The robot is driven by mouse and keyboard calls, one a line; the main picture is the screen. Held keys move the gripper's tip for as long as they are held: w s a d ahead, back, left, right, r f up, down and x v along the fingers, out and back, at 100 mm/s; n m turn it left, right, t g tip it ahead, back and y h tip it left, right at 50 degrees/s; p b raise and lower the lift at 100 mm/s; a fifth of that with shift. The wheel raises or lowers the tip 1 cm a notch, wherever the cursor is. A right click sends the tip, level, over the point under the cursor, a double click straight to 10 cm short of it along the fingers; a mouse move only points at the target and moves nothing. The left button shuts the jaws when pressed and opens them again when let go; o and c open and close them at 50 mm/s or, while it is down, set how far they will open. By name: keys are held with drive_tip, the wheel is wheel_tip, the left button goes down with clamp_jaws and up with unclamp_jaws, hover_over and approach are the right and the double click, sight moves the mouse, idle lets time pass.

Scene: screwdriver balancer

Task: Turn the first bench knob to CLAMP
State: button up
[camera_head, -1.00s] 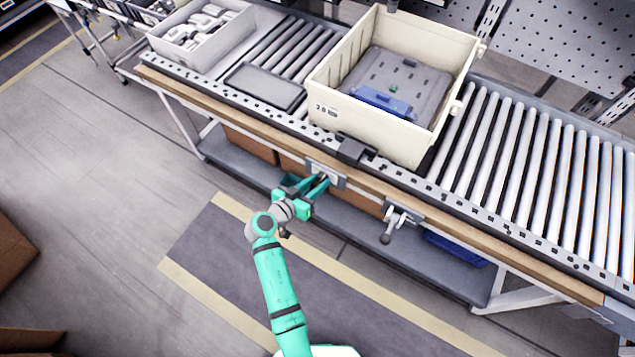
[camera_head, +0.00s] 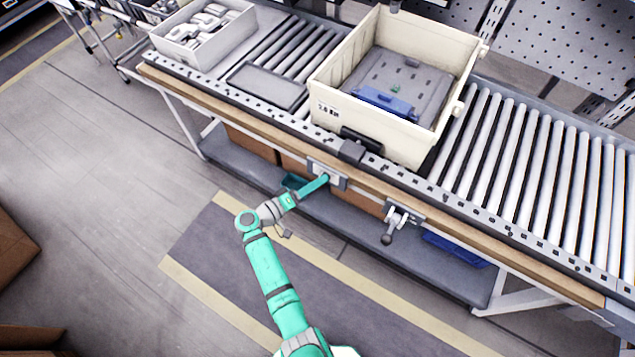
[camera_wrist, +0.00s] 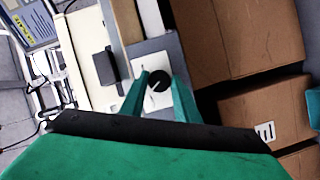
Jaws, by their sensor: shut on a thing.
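The first bench knob (camera_wrist: 158,82) is a dark round knob with a pale pointer line, on a light plate at the bench front. In the wrist view it sits between the two teal fingers of my gripper (camera_wrist: 161,79), which is shut on it. In the head view my gripper (camera_head: 322,183) reaches the grey plate (camera_head: 336,180) and covers the knob. The lettering around the knob is too small to read, so I cannot tell which setting the pointer marks.
A second fitting with a grey handle (camera_head: 390,229) is on the bench front to the right. A cream bin (camera_head: 330,118) stands on the roller conveyor (camera_head: 500,170) above. Brown boxes (camera_wrist: 265,115) sit under the bench. The floor in front is clear.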

drive_tip(key=shift+f+n+h, duration=0.15)
drive_tip(key=shift+n+h, duration=0.25)
drive_tip(key=shift+n, duration=0.6)
drive_tip(key=shift+d, duration=0.1)
drive_tip(key=o, duration=1)
drive_tip(key=shift+o, duration=0.2)
drive_tip(key=v, duration=1.1)
drive_tip(key=shift+f, duration=0.25)
